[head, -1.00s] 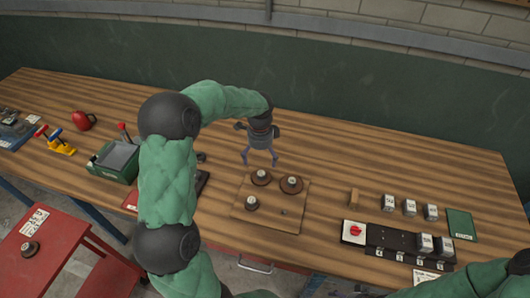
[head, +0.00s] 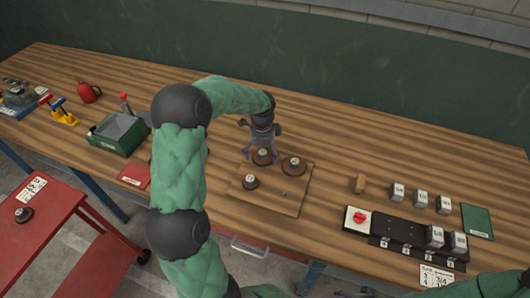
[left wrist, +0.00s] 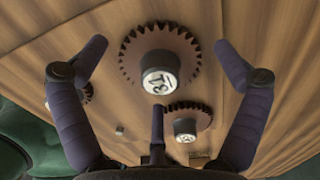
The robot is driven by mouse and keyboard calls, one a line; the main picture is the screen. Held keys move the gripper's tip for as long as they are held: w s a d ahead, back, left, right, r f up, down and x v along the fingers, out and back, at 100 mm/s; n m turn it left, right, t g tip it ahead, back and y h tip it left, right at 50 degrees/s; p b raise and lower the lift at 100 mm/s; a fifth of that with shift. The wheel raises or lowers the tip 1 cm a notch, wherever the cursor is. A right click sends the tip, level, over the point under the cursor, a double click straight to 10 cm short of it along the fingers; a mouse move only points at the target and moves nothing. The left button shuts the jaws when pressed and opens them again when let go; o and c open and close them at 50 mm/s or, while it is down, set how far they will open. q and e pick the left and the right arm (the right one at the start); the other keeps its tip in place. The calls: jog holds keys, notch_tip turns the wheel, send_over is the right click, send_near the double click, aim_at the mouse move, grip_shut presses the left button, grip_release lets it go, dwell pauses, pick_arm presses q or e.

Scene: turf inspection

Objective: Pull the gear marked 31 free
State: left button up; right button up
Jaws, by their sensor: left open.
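The gear marked 31 (head: 263,160) is a brown toothed disc with a pale-topped hub, at the back of a wooden board (head: 287,206). In the left wrist view the gear (left wrist: 128,50) lies between my spread fingers, its hub label reading 31. My left gripper (left wrist: 160,48) is open, with a gap to the gear on both sides. In the head view my left gripper (head: 263,153) comes down around the gear from behind and partly hides it. My right gripper is out of view.
Two more gears stand close by on the board, one at right (head: 294,166) and one in front (head: 250,182). A small bare peg (head: 285,193) is near them. Another gear (head: 24,215) lies on the red stand (head: 50,235). A black block rack (head: 405,240) is to the right.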

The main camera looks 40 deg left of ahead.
pick_arm(q)
jog(key=c, duration=1.3)
jog(key=shift+o, duration=1.4)
jog(key=shift+c, duration=1)
jog(key=shift+r+p, duration=0.35)
jog(key=shift+p, duration=0.05)
jog(key=shift+r, duration=0.35)
jog(key=shift+r+p, duration=0.5)
jog(key=shift+p, duration=0.15)
